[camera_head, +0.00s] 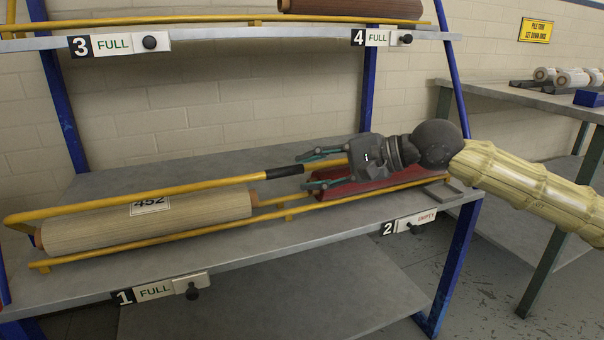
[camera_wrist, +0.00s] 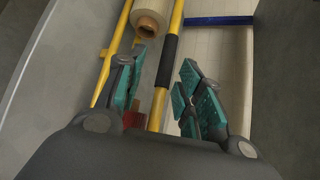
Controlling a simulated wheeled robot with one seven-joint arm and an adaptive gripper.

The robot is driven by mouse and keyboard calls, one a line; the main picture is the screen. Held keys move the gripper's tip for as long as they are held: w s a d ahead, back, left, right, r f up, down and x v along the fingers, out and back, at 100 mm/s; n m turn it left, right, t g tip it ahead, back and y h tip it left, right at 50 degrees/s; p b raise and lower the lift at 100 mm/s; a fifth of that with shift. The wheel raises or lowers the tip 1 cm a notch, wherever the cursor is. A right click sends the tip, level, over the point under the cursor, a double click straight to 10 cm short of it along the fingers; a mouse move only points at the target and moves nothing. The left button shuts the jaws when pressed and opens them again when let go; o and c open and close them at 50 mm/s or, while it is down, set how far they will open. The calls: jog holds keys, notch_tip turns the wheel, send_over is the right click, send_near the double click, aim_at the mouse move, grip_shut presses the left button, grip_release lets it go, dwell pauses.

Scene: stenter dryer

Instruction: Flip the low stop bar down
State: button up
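The low stop bar (camera_head: 150,195) is a long yellow bar with a black grip sleeve (camera_head: 285,171) on the lower shelf. It stands above the roll and a lower yellow rail, running from the far left to my gripper. My gripper (camera_head: 304,171) reaches in from the right, with its fingers spread above and below the bar, near the sleeve's right end. In the wrist view, the bar and its black sleeve (camera_wrist: 168,60) pass between the open teal-padded fingers, with gaps visible on both sides. The bar's right end is partly hidden behind my gripper.
A pale roll (camera_head: 190,218) labelled 452 lies under the bar. The yellow front rail (camera_head: 230,223) runs along the shelf. The upper shelf (camera_head: 220,40) and blue posts (camera_head: 60,110) frame the space. Tag 2 reads empty.

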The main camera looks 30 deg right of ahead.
jog(key=v, duration=0.8)
dwell(0.4)
